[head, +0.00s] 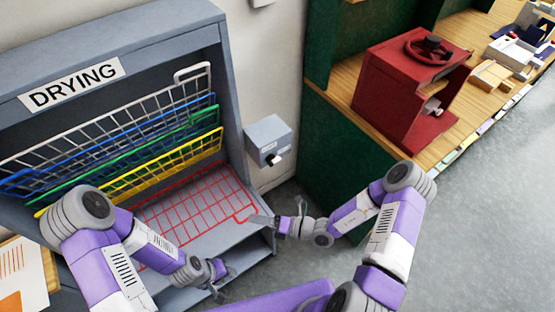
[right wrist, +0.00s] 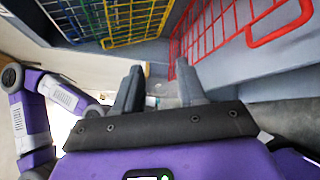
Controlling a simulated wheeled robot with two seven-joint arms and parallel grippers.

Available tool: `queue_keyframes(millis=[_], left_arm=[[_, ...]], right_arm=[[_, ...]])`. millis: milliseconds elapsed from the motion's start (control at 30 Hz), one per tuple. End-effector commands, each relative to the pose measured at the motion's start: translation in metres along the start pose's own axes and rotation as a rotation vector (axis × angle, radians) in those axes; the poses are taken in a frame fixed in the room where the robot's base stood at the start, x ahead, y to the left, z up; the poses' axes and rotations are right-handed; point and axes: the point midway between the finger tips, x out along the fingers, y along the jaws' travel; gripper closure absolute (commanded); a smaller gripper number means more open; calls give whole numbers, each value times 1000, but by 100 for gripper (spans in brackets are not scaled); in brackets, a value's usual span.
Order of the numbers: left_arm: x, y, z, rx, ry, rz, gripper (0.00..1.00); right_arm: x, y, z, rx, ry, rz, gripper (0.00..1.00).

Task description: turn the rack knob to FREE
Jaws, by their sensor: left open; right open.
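The rack knob (head: 274,160) is a small dark knob with a pale mark, on the front of a grey box (head: 268,136) on the wall right of the drying rack (head: 226,110). Its setting is too small to read. My right gripper (head: 276,212) is open and empty, below the knob and apart from it, near the front of the red shelf. Its two fingers also show spread in the right wrist view (right wrist: 160,88). My left gripper (head: 224,280) is open and empty, low in front of the rack's base. The knob is not seen in the right wrist view.
The red wire shelf (head: 190,206) lies lowered; the yellow (head: 140,168), blue, green and white ones are tilted up. A green cabinet (head: 345,160) with a wooden top carries a red press (head: 410,85) at right. Grey floor (head: 490,230) is clear at lower right.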

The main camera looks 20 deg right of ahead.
Motion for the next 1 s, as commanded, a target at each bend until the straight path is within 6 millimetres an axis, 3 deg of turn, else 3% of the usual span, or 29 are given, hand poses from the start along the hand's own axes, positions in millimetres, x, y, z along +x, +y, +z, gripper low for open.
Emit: queue_keyframes(millis=[33, 100, 200, 300, 467, 800, 1000], left_arm=[[-11, 4, 0, 0, 0, 0, 57], [-17, 6, 1, 0, 0, 0, 57], [-22, 8, 1, 0, 0, 0, 57], [-25, 9, 1, 0, 0, 0, 57], [-26, 9, 1, 0, 0, 0, 57], [-22, 8, 1, 0, 0, 0, 57], [-21, 8, 1, 0, 0, 0, 57]], right_arm=[[-8, -1, 34, 104, -143, -16, 60], [-21, -9, 72, 223, -320, -28, 60], [-42, -22, 111, 339, -518, -34, 60], [-59, -31, 132, 404, -641, -37, 60], [-62, -38, 147, 435, -706, -35, 60], [-22, -47, 178, 432, -704, -36, 60], [-11, -50, 188, 435, -703, -37, 60]])
